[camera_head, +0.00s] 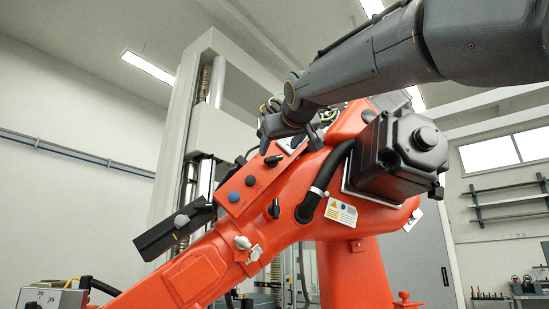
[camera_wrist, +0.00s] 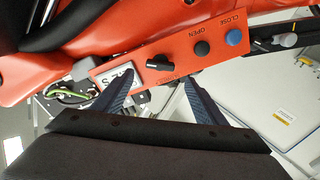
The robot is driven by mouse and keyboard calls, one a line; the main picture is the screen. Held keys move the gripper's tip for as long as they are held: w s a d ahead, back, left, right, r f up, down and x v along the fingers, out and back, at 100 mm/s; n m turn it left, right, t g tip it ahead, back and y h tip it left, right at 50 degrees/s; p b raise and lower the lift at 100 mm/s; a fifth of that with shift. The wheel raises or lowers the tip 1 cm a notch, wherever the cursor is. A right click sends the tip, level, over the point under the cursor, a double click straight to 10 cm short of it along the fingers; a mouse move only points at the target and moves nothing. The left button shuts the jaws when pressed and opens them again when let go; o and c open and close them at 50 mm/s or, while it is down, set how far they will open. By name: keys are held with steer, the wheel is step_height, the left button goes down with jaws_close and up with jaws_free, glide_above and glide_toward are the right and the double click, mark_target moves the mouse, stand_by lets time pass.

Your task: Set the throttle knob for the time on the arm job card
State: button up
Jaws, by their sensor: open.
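The throttle knob, a black pointer knob (camera_wrist: 165,64), sits on an orange panel (camera_wrist: 185,52). In the wrist view it lies just beyond the gap between my fingertips; its pointer runs roughly left to right. In the head view the knob (camera_head: 273,160) is at the panel's upper end. My gripper (camera_wrist: 161,82) is open and empty, apart from the knob as far as I can tell; in the head view it is above the panel's upper end (camera_head: 290,138). A white card (camera_wrist: 120,75) with dark print lies left of the knob, partly behind my left finger; its full text is unreadable.
A black button (camera_wrist: 203,48) marked OPEN and a blue button (camera_wrist: 234,37) marked CLOSE share the panel. A grey-tipped lever (camera_wrist: 288,40) stands beyond its right end. The large orange arm (camera_head: 195,268) carries a black motor (camera_head: 400,150). A tall grey frame (camera_head: 175,150) stands behind.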

mark_target(274, 159)
steer(key=p+x, duration=0.3)
steer(key=x, duration=0.4)
steer(key=shift+w+p, duration=0.35)
steer(key=shift+a, duration=0.1)
steer(key=c, duration=1.1)
